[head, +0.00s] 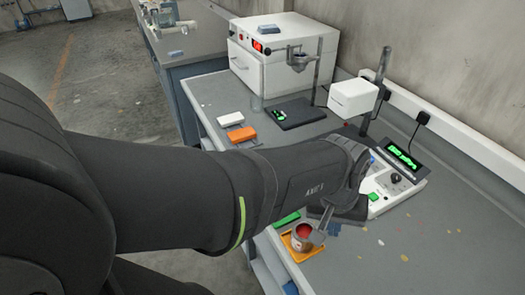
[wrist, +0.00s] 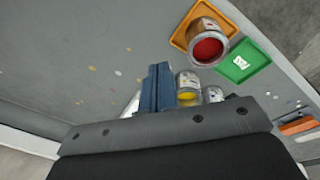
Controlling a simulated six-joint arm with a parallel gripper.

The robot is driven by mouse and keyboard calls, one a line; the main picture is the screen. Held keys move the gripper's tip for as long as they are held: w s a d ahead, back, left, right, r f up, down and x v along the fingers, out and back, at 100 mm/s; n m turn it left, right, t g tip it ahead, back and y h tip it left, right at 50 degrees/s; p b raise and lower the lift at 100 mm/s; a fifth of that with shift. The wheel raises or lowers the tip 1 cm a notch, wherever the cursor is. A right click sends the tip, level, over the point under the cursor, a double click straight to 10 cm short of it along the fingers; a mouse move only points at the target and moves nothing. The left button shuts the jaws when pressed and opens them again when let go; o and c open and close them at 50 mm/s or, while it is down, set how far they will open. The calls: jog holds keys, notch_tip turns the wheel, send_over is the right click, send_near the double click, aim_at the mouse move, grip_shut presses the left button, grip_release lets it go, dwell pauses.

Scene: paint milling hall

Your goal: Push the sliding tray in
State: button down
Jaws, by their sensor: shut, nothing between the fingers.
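An orange tray (head: 287,241) lies near the front edge of the bench, with an open can of red paint (head: 302,238) on it. The tray (wrist: 180,38) and the can (wrist: 208,48) also show at the top of the wrist view. I cannot tell whether this is the sliding tray. In the wrist view, my gripper (wrist: 158,70) is shut and empty, its blue fingers pressed together. It appears left of the can and the tray. In the head view my arm hides much of the bench around the gripper.
A white device with a green display (head: 403,160) stands right of my wrist. A white oven-like box (head: 275,50) stands farther back.

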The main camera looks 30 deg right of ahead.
jog(key=w+a+f+n+g+h, duration=0.1)
jog(key=w+n, duration=0.4)
jog(key=w, duration=0.5)
jog(key=w+a+f+n+g+h, duration=0.1)
jog(key=w+n+g+h, duration=0.3)
jog(key=w, duration=0.5)
jog(key=w+f+n+g+h, duration=0.2)
jog(key=w+n+g, duration=0.1)
jog(key=w+n, duration=0.5)
jog(key=shift+w+a+f, duration=0.2)
jog(key=shift+w, duration=0.45)
jog(key=shift+w+a+f, duration=0.15)
jog(key=shift+w+a, duration=0.05)
jog(key=shift+w, duration=0.45)
jog(key=w+a+f+n+t+h, duration=0.1)
jog(key=w+a+f+n+h, duration=0.1)
jog(key=w+a+n+h, duration=0.5)
jog(key=s+d+m, duration=0.1)
jog(key=d, duration=0.2)
jog(key=s+d+f+y, duration=0.1)
jog(key=d, duration=0.3)
jog(key=s+d+m, duration=0.1)
jog(key=d, duration=0.3)
jog(key=shift+s+f+m, duration=0.1)
jog(key=shift+f+m, duration=0.2)
jog(key=shift+f, duration=0.1)
jog(key=d, duration=1.5)
jog(key=shift+d, duration=0.25)
jog(key=shift+r, duration=0.1)
